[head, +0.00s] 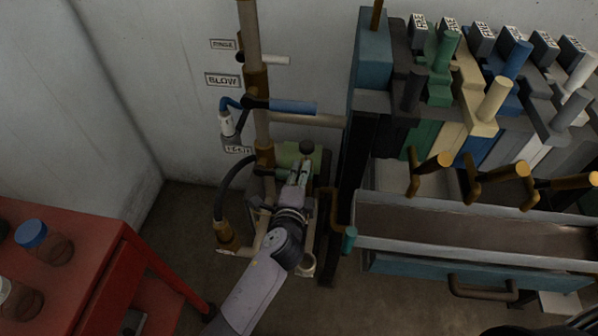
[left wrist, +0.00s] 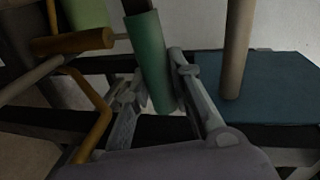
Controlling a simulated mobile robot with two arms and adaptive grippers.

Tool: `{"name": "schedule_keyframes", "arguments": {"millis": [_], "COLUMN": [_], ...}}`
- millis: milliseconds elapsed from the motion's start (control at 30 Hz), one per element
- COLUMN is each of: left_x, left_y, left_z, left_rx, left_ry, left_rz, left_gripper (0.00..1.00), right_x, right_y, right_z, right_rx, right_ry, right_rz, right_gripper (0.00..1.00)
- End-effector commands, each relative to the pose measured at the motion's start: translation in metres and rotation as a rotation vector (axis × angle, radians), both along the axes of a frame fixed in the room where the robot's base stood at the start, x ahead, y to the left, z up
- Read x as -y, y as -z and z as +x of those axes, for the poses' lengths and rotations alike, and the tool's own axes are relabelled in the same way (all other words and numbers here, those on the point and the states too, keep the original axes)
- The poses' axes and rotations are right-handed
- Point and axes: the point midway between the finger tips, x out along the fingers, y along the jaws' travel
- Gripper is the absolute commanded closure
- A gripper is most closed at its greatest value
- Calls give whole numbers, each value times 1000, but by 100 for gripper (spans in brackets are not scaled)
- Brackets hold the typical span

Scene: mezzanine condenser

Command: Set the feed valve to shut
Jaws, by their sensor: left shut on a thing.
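In the left wrist view a green cylindrical handle (left wrist: 147,55) lies between the two fingers of my left gripper (left wrist: 158,85). The gripper is shut on this handle, which I take to be the feed valve's. Its exact angle to the pipe is hard to tell. My right gripper is not in view.
Above are the blue BLOW handle (head: 293,107) and the white RINSE handle (head: 268,60). A brass pipe with a teal grip (head: 349,240) stands close on the right. A trough (head: 460,225) and a filter press are farther right. A red table (head: 75,265) with jars is left.

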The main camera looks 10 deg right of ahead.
Motion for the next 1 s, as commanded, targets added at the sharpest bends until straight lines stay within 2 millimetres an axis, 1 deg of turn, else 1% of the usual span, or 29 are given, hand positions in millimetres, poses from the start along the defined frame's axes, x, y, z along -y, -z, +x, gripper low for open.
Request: {"name": "schedule_keyframes", "arguments": {"millis": [33, 200, 800, 833, 1000], "left_x": [1, 1, 0, 0, 0], "left_y": [6, 11, 15, 15, 14], "left_z": [-1, -1, -1, -1, -1], "left_rx": [5, 22, 32, 32, 32], "left_ry": [0, 0, 0, 0, 0], "left_rz": [21, 75, 113, 113, 111], "left_gripper": [100, 100, 100, 78, 67], "right_x": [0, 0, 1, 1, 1], "right_y": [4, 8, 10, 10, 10], "right_z": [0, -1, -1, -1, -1], "right_rx": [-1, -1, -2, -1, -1], "right_ry": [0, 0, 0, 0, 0], "right_rz": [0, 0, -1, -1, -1], "right_gripper": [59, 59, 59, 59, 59]}}
